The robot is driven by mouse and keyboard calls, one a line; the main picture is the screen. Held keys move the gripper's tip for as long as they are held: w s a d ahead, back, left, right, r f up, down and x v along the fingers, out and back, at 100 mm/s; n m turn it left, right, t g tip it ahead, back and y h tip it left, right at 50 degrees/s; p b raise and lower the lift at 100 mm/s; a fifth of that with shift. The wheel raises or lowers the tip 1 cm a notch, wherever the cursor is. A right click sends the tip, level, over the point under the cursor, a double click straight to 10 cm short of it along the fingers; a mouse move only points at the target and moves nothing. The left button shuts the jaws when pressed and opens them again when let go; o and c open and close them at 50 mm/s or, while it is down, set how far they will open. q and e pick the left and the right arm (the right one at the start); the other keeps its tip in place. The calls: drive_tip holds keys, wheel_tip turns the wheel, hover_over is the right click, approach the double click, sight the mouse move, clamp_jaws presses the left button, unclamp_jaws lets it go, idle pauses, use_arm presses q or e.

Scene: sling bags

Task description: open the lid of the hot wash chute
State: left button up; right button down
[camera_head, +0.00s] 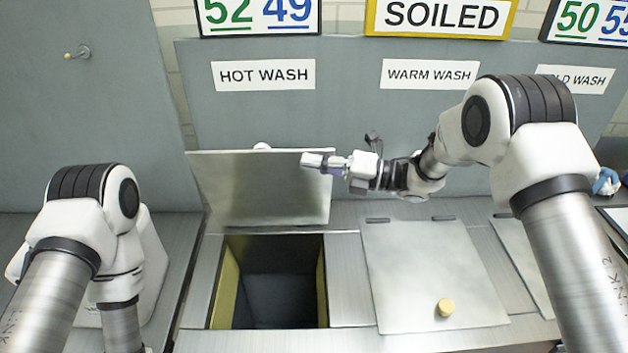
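The hot wash chute's metal lid (250,200) stands raised, tilted up toward the back wall under the HOT WASH label (263,75). A rounded knob (262,146) peeks over its top edge. Below it the chute opening (272,280) is uncovered, with yellowish inner sides and a dark bottom. My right gripper (312,161) points left, at the upper right corner of the raised lid, in front of it in the picture. I cannot tell whether it touches the lid. Its fingers look close together, with nothing visible between them. My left arm is at the left; its gripper is out of view.
The warm wash lid (425,265) lies shut to the right, with a yellow knob (445,307). Another lid (525,255) is partly behind my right arm. A wall panel with a small hook (78,52) stands at the left. A blue item (606,182) lies far right.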

drive_tip(key=shift+w+r+b, duration=0.25)
drive_tip(key=shift+w+b, duration=0.05)
drive_tip(key=shift+w, duration=0.4)
